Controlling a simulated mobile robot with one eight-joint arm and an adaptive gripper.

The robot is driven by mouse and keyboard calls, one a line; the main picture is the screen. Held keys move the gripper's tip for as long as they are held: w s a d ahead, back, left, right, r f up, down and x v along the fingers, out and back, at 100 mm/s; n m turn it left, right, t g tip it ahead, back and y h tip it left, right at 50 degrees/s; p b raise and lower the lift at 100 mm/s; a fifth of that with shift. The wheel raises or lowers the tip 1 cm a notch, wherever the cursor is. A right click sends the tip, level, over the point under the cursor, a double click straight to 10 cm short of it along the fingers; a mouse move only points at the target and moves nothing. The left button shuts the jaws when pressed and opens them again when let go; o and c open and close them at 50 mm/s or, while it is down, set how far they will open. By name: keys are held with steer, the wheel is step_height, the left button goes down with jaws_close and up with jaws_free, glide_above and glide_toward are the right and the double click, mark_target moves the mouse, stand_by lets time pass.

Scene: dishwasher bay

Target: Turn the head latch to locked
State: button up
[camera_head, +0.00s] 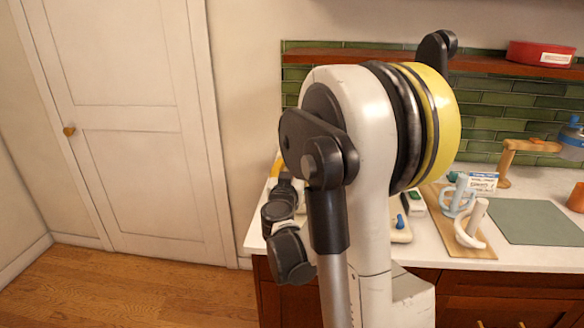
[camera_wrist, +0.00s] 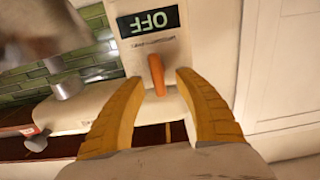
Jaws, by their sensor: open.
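In the wrist view an orange lever (camera_wrist: 157,75), which looks like the head latch, sticks out of a pale panel (camera_wrist: 178,52). A dark display above it reads OFF, upside down in this view. My gripper (camera_wrist: 163,78) is open, with its yellow ribbed fingers on either side of the lever's end. The lever is between the fingertips, with visible gaps to each; depth is hard to judge. In the head view my arm hides the latch and most of the appliance; a bit of yellow (camera_head: 277,164), likely a finger, shows at the arm's left.
A grey metal cylinder (camera_wrist: 68,86) is left of the panel in the wrist view. On the counter, a wooden board (camera_head: 470,246) carries a light blue mug (camera_head: 458,196) and a white mug (camera_head: 466,236). A green mat (camera_head: 540,222) lies to the right. A closed door (camera_head: 135,130) stands left.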

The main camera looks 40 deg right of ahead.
jaws_close()
steer(key=shift+n, duration=0.3)
steer(key=n, duration=0.2)
steer(key=n+b, duration=0.1)
steer(key=shift+w+a+n, duration=0.2)
steer(key=shift+n, duration=0.2)
steer(key=n, duration=0.2)
steer(key=n+b, duration=0.1)
steer(key=n, duration=0.1)
steer(key=shift+w+a+f, duration=0.15)
steer(key=shift+w+f, duration=0.05)
steer(key=n, duration=0.5)
steer(key=shift+w+a+f+b, duration=0.1)
steer(key=shift+f+b, duration=0.15)
steer(key=shift+b, duration=0.15)
steer(key=shift+f+n+b, duration=0.15)
steer(key=shift+n+b, duration=0.05)
steer(key=shift+n, duration=0.9)
steer(key=shift+f+n+b, duration=0.1)
steer(key=shift+n+b, duration=0.05)
steer(key=shift+n, duration=0.95)
